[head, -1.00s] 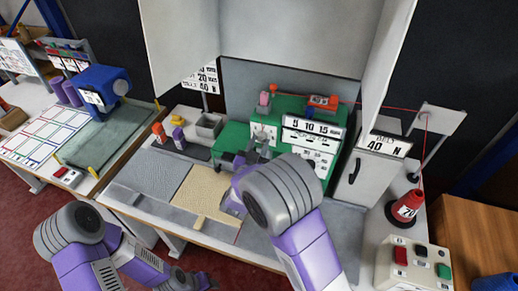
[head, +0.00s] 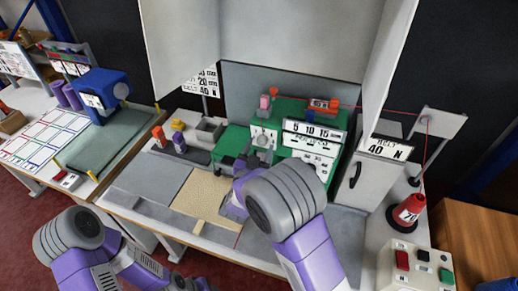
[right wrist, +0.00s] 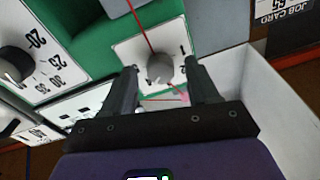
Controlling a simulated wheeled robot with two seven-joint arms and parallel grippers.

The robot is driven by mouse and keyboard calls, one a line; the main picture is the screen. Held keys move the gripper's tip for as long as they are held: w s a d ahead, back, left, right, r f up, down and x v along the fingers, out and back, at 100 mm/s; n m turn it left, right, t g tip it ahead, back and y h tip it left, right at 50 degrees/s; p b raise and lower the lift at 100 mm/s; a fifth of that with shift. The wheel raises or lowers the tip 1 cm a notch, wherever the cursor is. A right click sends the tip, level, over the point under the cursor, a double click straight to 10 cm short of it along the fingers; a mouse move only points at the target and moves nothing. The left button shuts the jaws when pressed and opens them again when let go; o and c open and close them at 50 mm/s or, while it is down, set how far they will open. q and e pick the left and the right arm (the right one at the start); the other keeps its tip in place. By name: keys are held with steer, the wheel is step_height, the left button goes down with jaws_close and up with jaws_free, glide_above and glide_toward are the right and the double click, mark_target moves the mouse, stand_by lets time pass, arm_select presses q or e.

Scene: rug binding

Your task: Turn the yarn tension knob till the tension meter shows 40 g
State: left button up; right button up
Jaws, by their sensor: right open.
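A grey knob (right wrist: 160,68) sits on a white dial plate on the green machine (head: 238,138). I take it for the yarn tension knob. My right gripper (right wrist: 161,72) is open, with its dark fingers on either side of this knob in the right wrist view; I cannot tell whether they touch it. In the head view the right gripper (head: 256,160) is at the machine's front. A white scale (head: 316,130) reads 5, 10, 15; its pointer is too small to read, and I cannot tell if it is the tension meter. My left gripper (head: 185,284) is low at the bottom edge, its jaws unclear.
A dark knob (right wrist: 14,65) with a numbered scale is left of the grey knob in the wrist view. A red thread runs to a red yarn cone (head: 407,210). A sign (head: 388,149) reads 40 N. A button box (head: 415,268) stands at front right.

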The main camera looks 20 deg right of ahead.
steer(key=shift+s, duration=0.1)
steer(key=v, duration=0.7)
steer(key=shift+s+a, duration=0.2)
